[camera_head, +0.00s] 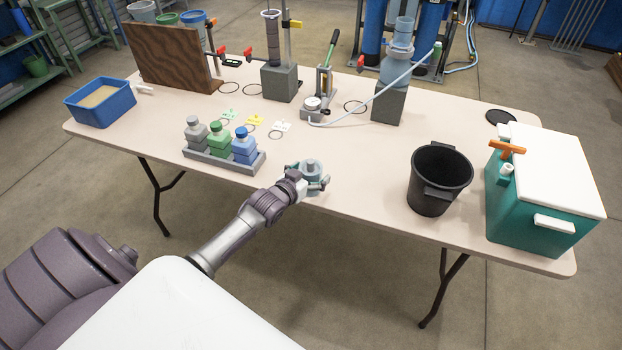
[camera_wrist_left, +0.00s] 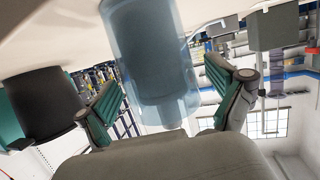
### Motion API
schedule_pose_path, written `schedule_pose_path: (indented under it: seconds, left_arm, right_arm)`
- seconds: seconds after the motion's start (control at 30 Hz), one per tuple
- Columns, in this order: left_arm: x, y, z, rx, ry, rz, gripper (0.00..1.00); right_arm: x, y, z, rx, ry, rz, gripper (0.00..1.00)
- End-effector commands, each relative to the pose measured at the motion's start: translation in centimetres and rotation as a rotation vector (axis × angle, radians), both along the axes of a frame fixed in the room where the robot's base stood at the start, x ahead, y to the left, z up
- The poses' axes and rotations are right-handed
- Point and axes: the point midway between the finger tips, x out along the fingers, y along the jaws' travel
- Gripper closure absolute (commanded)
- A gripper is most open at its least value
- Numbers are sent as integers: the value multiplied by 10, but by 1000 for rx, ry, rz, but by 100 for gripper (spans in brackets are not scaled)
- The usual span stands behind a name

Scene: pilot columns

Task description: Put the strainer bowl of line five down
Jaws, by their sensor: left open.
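The strainer bowl (camera_head: 311,165), a translucent blue-grey cylinder, is near the table's front edge and appears to stand on the tabletop. It also shows large in the left wrist view (camera_wrist_left: 150,45), with a narrower end toward my palm. My left gripper (camera_head: 309,178) is open around it, one finger on each side. In the wrist view a gap shows beside the right finger; contact at the left finger is hard to tell. The bowl's far end is cut off in the wrist view. My right gripper is not in view.
A rack of several bottles (camera_head: 222,157) stands left of the bowl, and a black bucket (camera_head: 437,180) and a teal cooler (camera_head: 530,205) to the right. Behind are coloured tags, rings and a grey block (camera_head: 388,106) with a clear column and hose. Bare table (camera_head: 365,185) lies right of my gripper.

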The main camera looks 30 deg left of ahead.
Motion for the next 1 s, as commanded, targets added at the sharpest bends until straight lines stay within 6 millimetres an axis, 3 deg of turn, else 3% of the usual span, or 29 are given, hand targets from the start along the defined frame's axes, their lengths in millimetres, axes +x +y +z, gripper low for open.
schedule_pose_path:
  seconds: [0.27, 0.6, 0.67, 1.0]
  left_arm:
    - [2, 0, -1, 0, 0, 0, 9]
    - [2, 0, -1, -1, 0, 0, 66]
    - [2, 0, 0, 0, -1, 0, 73]
    - [2, 0, 4, 0, -2, 0, 74]
  right_arm:
    - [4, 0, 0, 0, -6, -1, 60]
    - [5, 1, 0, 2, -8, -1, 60]
    - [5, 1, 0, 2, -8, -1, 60]
    - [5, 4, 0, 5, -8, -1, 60]
